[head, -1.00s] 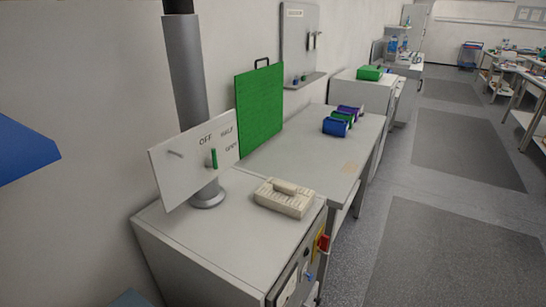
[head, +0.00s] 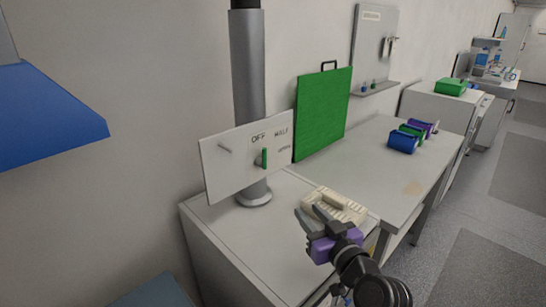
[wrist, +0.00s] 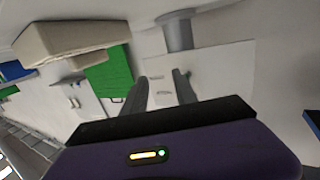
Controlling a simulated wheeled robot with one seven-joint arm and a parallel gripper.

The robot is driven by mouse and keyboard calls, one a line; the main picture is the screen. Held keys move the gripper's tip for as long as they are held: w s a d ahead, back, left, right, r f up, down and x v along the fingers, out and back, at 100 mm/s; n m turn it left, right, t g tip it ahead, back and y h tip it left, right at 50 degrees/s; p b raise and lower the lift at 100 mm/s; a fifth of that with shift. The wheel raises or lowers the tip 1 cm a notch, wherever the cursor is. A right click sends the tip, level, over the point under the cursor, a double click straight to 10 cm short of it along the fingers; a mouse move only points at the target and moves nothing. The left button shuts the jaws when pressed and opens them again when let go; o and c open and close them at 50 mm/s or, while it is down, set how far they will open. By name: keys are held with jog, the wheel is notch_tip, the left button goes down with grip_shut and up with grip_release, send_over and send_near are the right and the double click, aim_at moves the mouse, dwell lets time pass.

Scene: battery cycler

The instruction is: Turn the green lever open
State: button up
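The green lever (head: 264,158) is a small bar on a white panel (head: 226,178) fixed to a grey post. It stands about upright, just below the printed "OFF", with "HALF" and "OPEN" to its right. The panel also shows in the wrist view (wrist: 157,67), but the lever is not clear there. My gripper (head: 311,212) is purple with dark fingers. It is right of and below the panel in the head view, apart from the lever. Its fingers are spread with nothing between them, as the wrist view (wrist: 160,88) also shows.
A beige ribbed device (head: 338,205) lies on the cabinet top just behind my gripper. The grey post (head: 248,75) stands behind the panel. A green board (head: 322,115) leans on the wall. Blue, green and purple bins (head: 402,143) stand on the far bench.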

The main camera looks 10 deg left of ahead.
aim_at(266, 150)
jog(key=w+a+r+n+g+y, duration=0.1)
jog(key=w+a+r+y, duration=0.1)
jog(key=a+r, duration=0.25)
jog(key=w+a+r+n+y, duration=0.1)
jog(key=w+a+r, duration=0.2)
jog(key=r, duration=0.3)
jog(key=shift+b+x, duration=1.2)
jog(key=shift+x, duration=2.4)
jog(key=shift+r, duration=0.15)
grip_shut()
